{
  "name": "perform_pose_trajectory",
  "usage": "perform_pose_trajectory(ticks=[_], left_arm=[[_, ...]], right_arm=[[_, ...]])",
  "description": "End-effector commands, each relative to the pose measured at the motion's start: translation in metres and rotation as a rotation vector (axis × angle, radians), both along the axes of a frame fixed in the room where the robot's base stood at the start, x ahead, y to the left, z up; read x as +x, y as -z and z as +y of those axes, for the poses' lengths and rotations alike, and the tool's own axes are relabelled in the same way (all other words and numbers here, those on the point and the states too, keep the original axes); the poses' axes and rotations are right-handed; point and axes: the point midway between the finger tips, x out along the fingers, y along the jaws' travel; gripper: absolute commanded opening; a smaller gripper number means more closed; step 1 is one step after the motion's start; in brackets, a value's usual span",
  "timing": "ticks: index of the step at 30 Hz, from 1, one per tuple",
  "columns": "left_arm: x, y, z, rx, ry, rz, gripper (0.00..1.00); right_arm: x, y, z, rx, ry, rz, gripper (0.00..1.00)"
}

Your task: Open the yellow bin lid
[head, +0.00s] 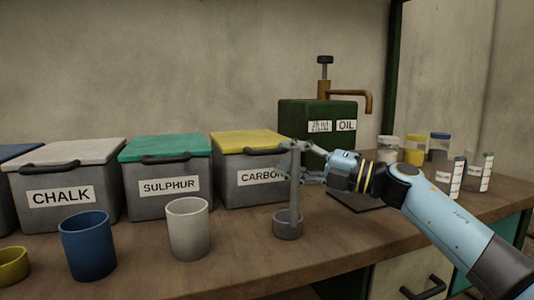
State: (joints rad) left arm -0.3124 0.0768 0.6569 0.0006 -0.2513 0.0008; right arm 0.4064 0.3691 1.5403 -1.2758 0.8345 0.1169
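The yellow lid (245,141) lies closed on the grey bin labelled CARBON (240,187), at the middle of the head view. A dark handle (262,150) runs along the lid's front edge. Its right end is hidden by my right gripper (297,160). My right gripper reaches in from the right at the bin's front right corner. Its fingers look spread apart, one above the other. A grey upright rod with a small cup (288,225) overlaps the fingers. I cannot tell whether they touch it. My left gripper is out of view.
Bins with a green lid (165,147) and a pale lid (72,152) stand to the left. A blue cup (88,247) and a pale cup (188,229) stand in front. A green OIL tank (300,111) is behind, with several jars at right.

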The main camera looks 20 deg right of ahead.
Motion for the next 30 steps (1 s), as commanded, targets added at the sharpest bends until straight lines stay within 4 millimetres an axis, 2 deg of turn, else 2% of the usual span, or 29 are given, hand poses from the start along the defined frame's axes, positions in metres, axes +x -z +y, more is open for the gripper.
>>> perform_pose_trajectory(ticks=[3,9,19,27,30], left_arm=[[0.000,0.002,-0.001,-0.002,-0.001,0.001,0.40],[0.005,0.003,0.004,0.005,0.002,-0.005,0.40],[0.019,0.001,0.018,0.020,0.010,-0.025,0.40],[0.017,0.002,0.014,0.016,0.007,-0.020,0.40],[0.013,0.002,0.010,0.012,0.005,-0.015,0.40]], right_arm=[[0.016,-0.004,0.017,0.005,0.000,-0.001,0.36],[0.030,-0.006,0.033,0.003,0.000,0.000,0.36],[0.033,-0.007,0.036,0.001,0.001,0.001,0.36],[0.033,-0.007,0.036,0.001,0.001,0.001,0.02],[0.033,-0.007,0.036,0.001,0.001,0.001,0.00]])
